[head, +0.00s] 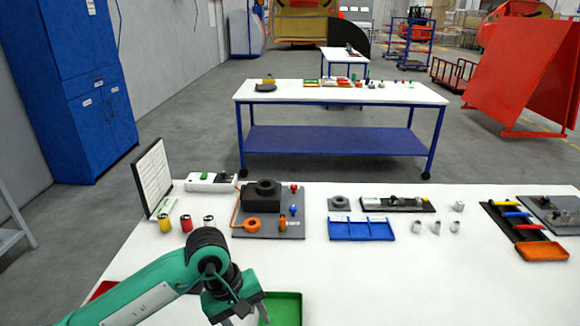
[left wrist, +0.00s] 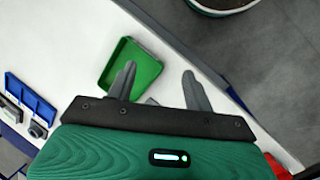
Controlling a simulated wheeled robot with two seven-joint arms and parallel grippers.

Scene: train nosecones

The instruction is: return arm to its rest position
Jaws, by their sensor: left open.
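My left arm comes in from the lower left in the head view, with its left gripper (head: 240,317) low over the front part of the white table (head: 400,285). My right gripper is in neither view.
A red tray (head: 103,289) is partly hidden behind my left arm. Small jars, a grey fixture board (head: 275,228), a blue tray (head: 362,229) and an orange tray (head: 541,251) stand further back. The table's front middle and right are clear.

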